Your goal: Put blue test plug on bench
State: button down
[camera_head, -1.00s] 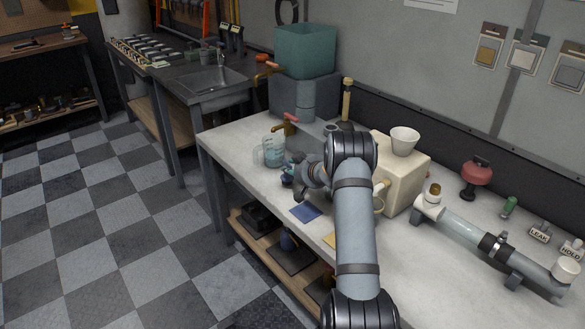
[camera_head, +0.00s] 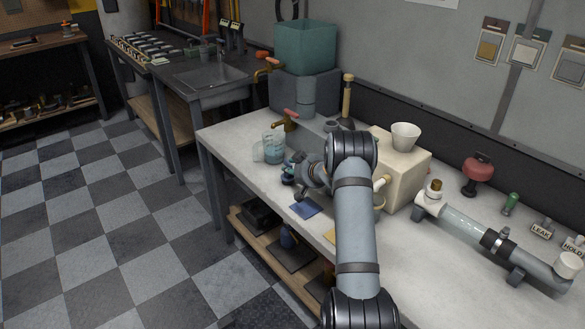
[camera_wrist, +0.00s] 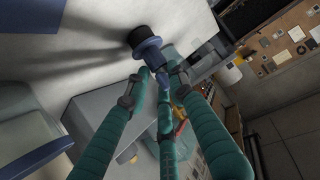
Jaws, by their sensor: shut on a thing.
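The blue test plug (camera_wrist: 151,48), a blue body with a black end, is held between the teal fingers of my gripper (camera_wrist: 162,72) in the wrist view. Its black end is close to the pale bench top; I cannot tell whether it touches. In the head view my gripper (camera_head: 290,173) is low over the left part of the bench (camera_head: 238,140), and the plug there is too small and covered to make out clearly. A blue square (camera_head: 305,208) lies flat on the bench, nearer the front edge than the gripper.
A clear jug (camera_head: 273,150) with bluish liquid stands just left of my gripper, below a brass tap (camera_head: 286,124). A cream block (camera_head: 408,176) with a white cup (camera_head: 404,137) stands to the right. A pipe rig (camera_head: 470,232) lies further right. The bench's front edge is close.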

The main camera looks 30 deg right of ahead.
jog(key=shift+f, duration=0.1)
jog(key=c, duration=1.5)
grip_release()
jog(key=shift+o, duration=0.5)
jog(key=v, duration=1.2)
